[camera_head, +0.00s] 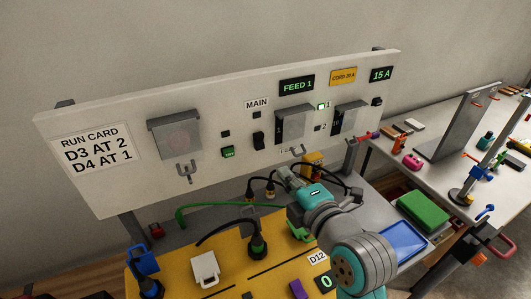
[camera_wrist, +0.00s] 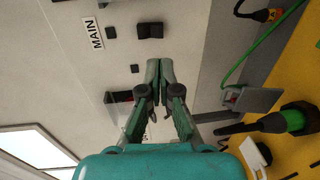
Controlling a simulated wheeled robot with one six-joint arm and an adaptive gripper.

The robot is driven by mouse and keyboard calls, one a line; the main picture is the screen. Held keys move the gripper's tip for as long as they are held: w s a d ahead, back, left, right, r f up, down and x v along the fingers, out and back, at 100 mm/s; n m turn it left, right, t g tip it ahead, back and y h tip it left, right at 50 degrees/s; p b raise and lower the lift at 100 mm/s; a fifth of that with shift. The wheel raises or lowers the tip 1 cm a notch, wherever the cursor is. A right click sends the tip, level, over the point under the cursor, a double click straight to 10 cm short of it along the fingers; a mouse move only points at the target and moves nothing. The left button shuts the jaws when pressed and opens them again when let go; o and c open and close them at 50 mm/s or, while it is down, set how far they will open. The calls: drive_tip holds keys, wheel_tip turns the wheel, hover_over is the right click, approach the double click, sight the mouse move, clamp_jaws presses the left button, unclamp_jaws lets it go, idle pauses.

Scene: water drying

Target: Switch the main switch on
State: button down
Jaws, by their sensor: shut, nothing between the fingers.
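The white upright panel (camera_head: 90,110) carries a MAIN label (camera_head: 256,104). Below the label is a small dark square, and under that the black main switch (camera_head: 258,140). I cannot tell its position. In the wrist view, which is turned sideways, the MAIN label (camera_wrist: 92,33) and the black switch (camera_wrist: 150,31) show near the top. My gripper (camera_head: 283,172) is in front of the panel, lower than the switch and to its right in the head view. In the wrist view its fingertips (camera_wrist: 160,67) are together and empty, apart from the switch in the picture.
A green button (camera_head: 228,152) is left of the switch, and a grey-covered unit (camera_head: 292,124) is right of it. Forked hooks (camera_head: 187,171) stick out below. Cables and a black-green plug (camera_head: 257,245) stand on the yellow board (camera_head: 190,250). A side table (camera_head: 420,180) holds tools.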

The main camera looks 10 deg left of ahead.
sight(261, 148)
drive_tip(key=x, duration=1)
drive_tip(key=shift+w+a, duration=0.15)
drive_tip(key=shift+w+a+f, duration=0.15)
drive_tip(key=shift+w+f, duration=0.05)
drive_tip(key=shift+w, duration=0.05)
